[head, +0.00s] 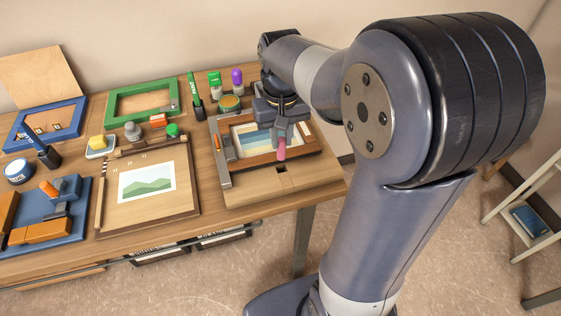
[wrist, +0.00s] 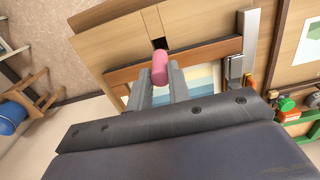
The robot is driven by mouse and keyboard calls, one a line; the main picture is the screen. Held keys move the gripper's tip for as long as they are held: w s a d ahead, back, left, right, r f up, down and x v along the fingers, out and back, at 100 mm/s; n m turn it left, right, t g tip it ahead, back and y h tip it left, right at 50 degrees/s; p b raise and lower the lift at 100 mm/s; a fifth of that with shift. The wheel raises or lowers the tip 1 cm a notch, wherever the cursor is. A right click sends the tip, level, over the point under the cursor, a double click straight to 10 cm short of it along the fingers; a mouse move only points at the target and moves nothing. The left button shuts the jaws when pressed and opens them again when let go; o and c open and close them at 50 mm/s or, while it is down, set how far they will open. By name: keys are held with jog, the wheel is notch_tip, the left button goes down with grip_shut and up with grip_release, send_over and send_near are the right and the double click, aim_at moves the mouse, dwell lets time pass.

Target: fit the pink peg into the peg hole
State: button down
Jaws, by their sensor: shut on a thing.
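The pink peg (wrist: 160,69) is held between the two fingers of my gripper (wrist: 160,85) in the wrist view. The pink peg (head: 281,150) also shows below my gripper (head: 281,138) in the head view, over the front frame bar of the right-hand board. The peg hole (wrist: 160,43) is a dark square opening in the wooden board, just beyond the peg's tip in the wrist view. A small dark opening (head: 281,169) shows in the head view, a little in front of the peg. The peg looks apart from the hole; its exact height is unclear.
The board (head: 240,198) holds a wooden frame with a striped picture. To its left lies another board with a green hill picture (head: 147,182). A green marker (head: 195,95), a purple-topped bottle (head: 237,80) and jars stand behind. The table's right edge is close.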

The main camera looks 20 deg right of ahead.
aim_at(281, 158)
jog(key=shift+f+b, duration=2.6)
jog(key=shift+f, duration=0.85)
jog(key=shift+f, duration=0.15)
jog(key=c, duration=1.3)
grip_release()
notch_tip(281, 158, up, 12)
jog(key=shift+r+p, duration=0.2)
jog(key=shift+p, duration=0.4)
jog(key=shift+f, duration=0.15)
